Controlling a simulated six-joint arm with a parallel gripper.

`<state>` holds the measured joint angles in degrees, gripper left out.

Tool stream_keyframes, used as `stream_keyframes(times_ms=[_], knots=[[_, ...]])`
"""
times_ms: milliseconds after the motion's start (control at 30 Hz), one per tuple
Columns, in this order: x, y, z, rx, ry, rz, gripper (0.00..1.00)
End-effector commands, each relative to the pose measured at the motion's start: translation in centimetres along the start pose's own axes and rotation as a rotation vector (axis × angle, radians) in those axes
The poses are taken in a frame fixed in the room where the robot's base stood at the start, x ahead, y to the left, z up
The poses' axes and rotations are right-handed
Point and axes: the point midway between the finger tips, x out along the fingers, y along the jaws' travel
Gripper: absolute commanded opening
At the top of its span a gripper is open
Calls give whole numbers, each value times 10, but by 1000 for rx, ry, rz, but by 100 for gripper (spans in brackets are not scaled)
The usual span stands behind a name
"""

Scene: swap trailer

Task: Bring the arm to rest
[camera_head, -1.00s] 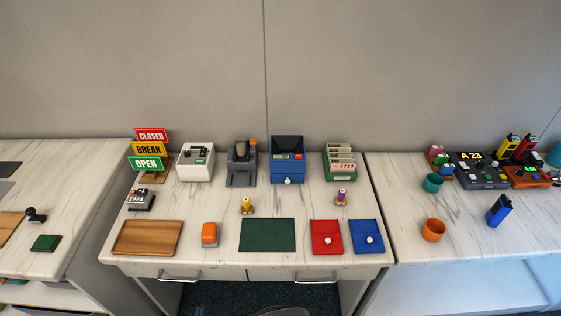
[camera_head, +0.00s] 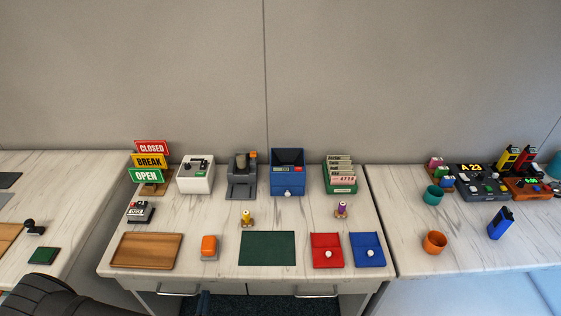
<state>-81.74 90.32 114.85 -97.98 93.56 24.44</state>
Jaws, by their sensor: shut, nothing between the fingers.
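Only a dark, ribbed, rounded part of my own arm (camera_head: 50,298) shows, at the bottom left corner of the head view. It lies in front of the left counter's near edge and the gap beside the middle desk. My gripper and its fingertips are outside the picture, so what they are near cannot be seen.
The middle desk holds a wooden tray (camera_head: 147,250), an orange stapler-like block (camera_head: 209,247), a green mat (camera_head: 267,248), red (camera_head: 327,250) and blue (camera_head: 367,249) pads, and a sign stand (camera_head: 150,168). Cups and devices stand on the right counter (camera_head: 465,240).

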Motion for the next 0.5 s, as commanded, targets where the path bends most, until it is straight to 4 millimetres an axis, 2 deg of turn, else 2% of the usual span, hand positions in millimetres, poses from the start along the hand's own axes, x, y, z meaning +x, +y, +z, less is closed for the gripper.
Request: stream_keyframes(times_ms=[300,500], knots=[[31,-1,0,6,-2,-8,0],[44,0,0,8,-2,-9,0]])
